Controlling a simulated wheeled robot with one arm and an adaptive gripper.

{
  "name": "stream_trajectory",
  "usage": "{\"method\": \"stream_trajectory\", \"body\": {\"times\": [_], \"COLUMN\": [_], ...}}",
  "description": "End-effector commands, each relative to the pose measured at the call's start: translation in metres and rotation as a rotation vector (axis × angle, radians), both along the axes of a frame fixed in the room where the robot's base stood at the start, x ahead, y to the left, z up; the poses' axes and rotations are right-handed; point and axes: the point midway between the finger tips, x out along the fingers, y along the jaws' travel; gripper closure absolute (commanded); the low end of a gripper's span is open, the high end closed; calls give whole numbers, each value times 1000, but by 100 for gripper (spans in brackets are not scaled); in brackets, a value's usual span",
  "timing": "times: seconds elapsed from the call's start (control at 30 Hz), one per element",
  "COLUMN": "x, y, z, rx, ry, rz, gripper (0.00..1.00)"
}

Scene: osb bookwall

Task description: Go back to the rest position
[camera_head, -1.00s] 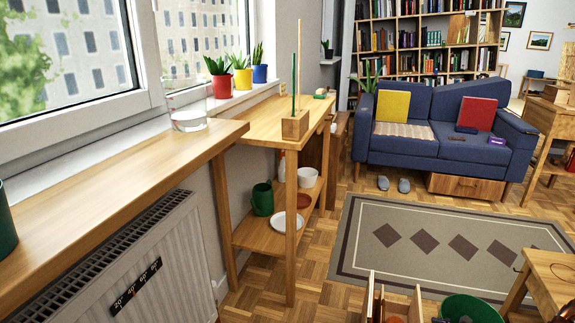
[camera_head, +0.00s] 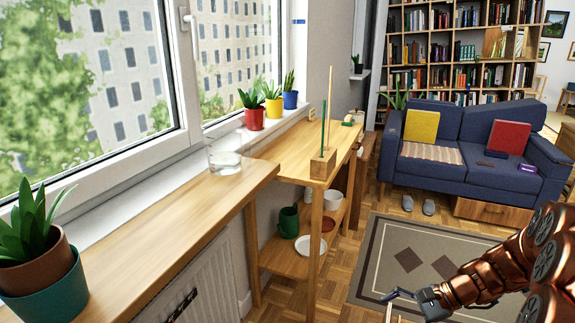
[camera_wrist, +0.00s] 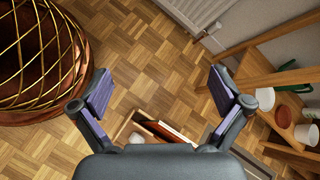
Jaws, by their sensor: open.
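My gripper (camera_wrist: 162,98) is open in the wrist view, its two purple-padded fingers spread wide with nothing between them. It points down over the parquet floor (camera_wrist: 150,75). In the head view my gripper (camera_head: 405,296) is at the lower right, at the end of my copper-coloured arm, in front of the patterned rug (camera_head: 380,250). It is apart from the wooden shelf table (camera_head: 285,153) to its left.
A wooden box (camera_wrist: 128,128) with flat items lies below my gripper. A large wire-wrapped copper object (camera_wrist: 40,60) fills the upper left. The radiator (camera_wrist: 185,15) and shelf (camera_wrist: 265,75) stand at the right. A windowsill counter (camera_head: 150,235) holds a glass (camera_head: 224,160).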

Motion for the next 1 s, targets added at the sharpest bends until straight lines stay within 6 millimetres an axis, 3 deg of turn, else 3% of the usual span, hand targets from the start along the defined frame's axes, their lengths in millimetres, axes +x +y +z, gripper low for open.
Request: {"method": "stream_trajectory", "body": {"times": [0.03,0.1,0.5,0.8,1.0], "x": [-7,-17,-87,-145,-183], "y": [11,23,75,94,97], "z": [24,44,145,211,250], "rx": [-22,-53,-231,-367,-460], "ry": [-11,-24,-99,-162,-205], "rz": [44,103,435,669,816], "gripper": [0,0,0,0,0]}}
